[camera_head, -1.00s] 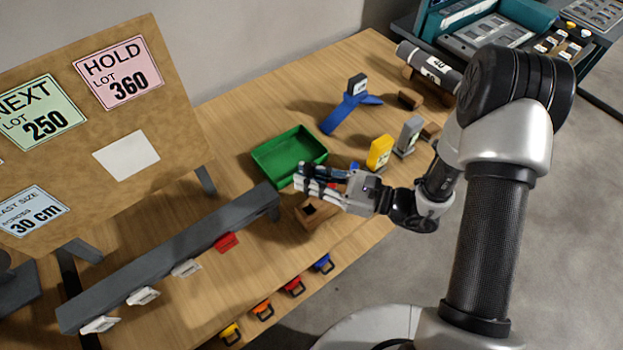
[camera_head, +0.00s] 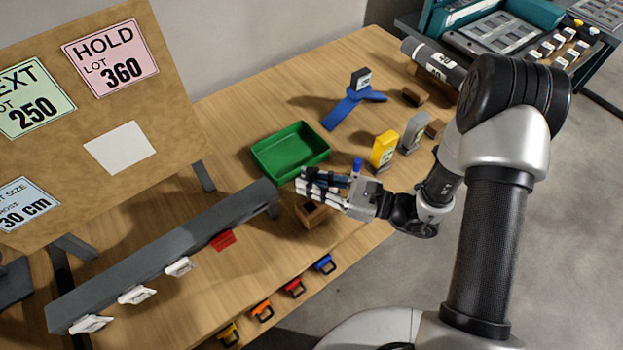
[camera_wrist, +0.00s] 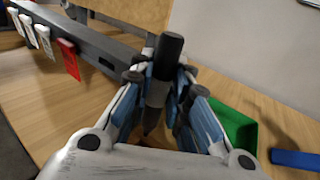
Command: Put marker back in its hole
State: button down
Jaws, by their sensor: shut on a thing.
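The marker (camera_wrist: 169,50) has a black end and a grey body. In the wrist view it stands nearly upright between the fingers, tilted slightly. My gripper (camera_wrist: 158,88) is shut on it. In the head view my gripper (camera_head: 308,184) is low over the front of the table, and the marker cannot be made out there. A brown wooden block (camera_head: 318,217) with a dark opening lies just below the fingers, partly hidden by them. A blue upright end (camera_head: 357,165) shows behind my gripper; its base is hidden. Whether the marker's lower end touches the block cannot be told.
A green tray (camera_head: 290,150) is just behind my gripper. Yellow (camera_head: 384,149) and grey (camera_head: 413,132) upright pieces stand to the right. A blue stand (camera_head: 350,104) is farther back. A long dark rail (camera_head: 165,250) with clips runs left.

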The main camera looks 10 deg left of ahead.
jog(key=shift+f+b, duration=0.4)
jog(key=shift+f, duration=0.5)
jog(key=shift+f+b, duration=2.05)
jog(key=shift+f, duration=1.2)
dwell(0.4)
jog(key=c, duration=1.4)
grip_release()
jog(key=shift+c, duration=0.2)
jog(key=s+d, duration=0.1)
jog(key=d, duration=1.1)
jog(key=shift+s, duration=0.2)
